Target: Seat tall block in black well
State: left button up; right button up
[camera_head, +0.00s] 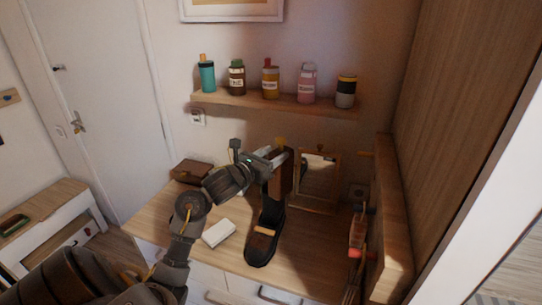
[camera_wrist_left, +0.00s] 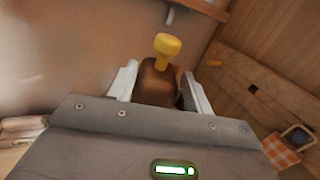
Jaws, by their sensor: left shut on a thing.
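A tall dark-brown block (camera_head: 286,176) is held upright over the desk in the head view, with a yellow knob at its top. The left wrist view shows the block (camera_wrist_left: 157,85) and its yellow knob (camera_wrist_left: 167,45) between my fingers. My left gripper (camera_head: 279,158) is shut on the block's upper part. A long black holder (camera_head: 261,250), which looks like the well piece, lies on the desk below, with a small tan piece on it. The block's lower end is near the holder's far end; I cannot tell whether they touch. My right gripper is out of view.
The desk (camera_head: 190,215) also bears a white box (camera_head: 219,233), a brown case (camera_head: 191,171) and a framed mirror (camera_head: 319,181) close right of the block. A wooden panel (camera_head: 390,220) bounds the right side. A shelf (camera_head: 270,104) with several bottles hangs above.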

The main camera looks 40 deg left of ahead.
pick_arm(q)
jog(key=o, duration=0.9)
jog(key=shift+f, duration=0.15)
jog(key=o, duration=0.5)
jog(key=shift+r, duration=0.25)
jog(key=s+b, duration=0.3)
jog(key=s, duration=0.9)
jog(key=shift+a, duration=0.4)
jog(key=shift+f, duration=0.15)
